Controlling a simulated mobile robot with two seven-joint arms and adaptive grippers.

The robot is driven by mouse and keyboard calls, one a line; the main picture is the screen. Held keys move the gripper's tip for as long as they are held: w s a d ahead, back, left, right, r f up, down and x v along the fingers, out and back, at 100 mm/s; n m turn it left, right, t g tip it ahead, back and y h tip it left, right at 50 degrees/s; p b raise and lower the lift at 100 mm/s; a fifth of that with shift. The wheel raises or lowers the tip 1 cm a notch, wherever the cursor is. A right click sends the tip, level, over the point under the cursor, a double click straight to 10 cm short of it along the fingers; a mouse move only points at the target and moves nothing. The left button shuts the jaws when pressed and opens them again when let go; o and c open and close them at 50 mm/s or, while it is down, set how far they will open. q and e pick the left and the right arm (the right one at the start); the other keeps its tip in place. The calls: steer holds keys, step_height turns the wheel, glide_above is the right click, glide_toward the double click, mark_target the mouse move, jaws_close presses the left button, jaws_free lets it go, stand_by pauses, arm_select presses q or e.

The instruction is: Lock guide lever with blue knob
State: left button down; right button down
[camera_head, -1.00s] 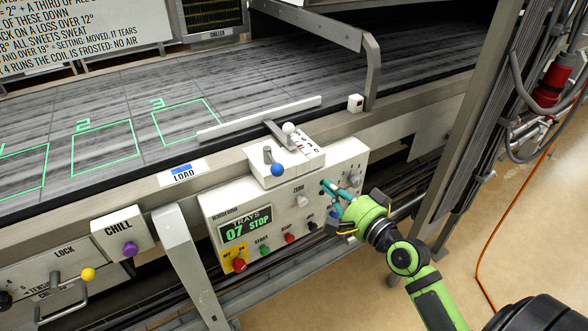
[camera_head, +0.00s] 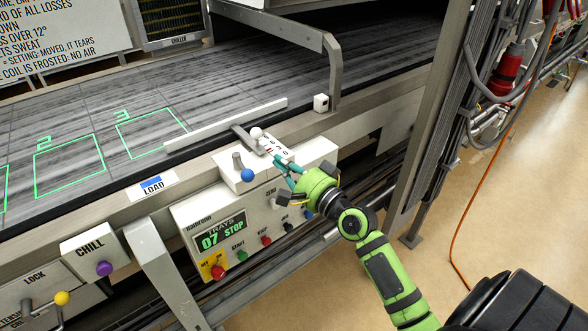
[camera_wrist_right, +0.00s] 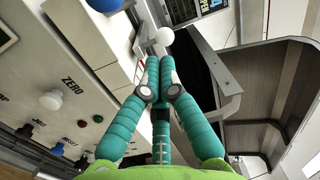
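The guide lever is a short grey lever with a blue knob (camera_head: 247,175) at its lower end, on the white box above the control panel. The knob is cut off at the top edge of the right wrist view (camera_wrist_right: 104,4). A second grey lever with a white ball (camera_head: 257,133) sits behind it by a marked plate; the ball also shows in the wrist view (camera_wrist_right: 164,36). My right gripper (camera_head: 281,168) has teal fingers, slightly apart and empty, over the box's right part, right of the blue knob and apart from it. My left gripper is out of view.
The control panel (camera_head: 208,212) below has a display reading 07 STOP and several coloured buttons. A CHILL box with a purple knob (camera_head: 104,268) and a yellow-knobbed lever (camera_head: 62,298) are at lower left. The conveyor (camera_head: 230,75) with a guide rail lies behind.

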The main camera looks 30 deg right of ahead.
mark_target(247, 175)
steer(key=a, duration=0.1)
steer(key=w+a+p, duration=0.1)
steer(key=a+p, duration=0.1)
steer(key=a, duration=0.1)
steer(key=shift+w+f, duration=0.3)
steer(key=shift+w, duration=0.1)
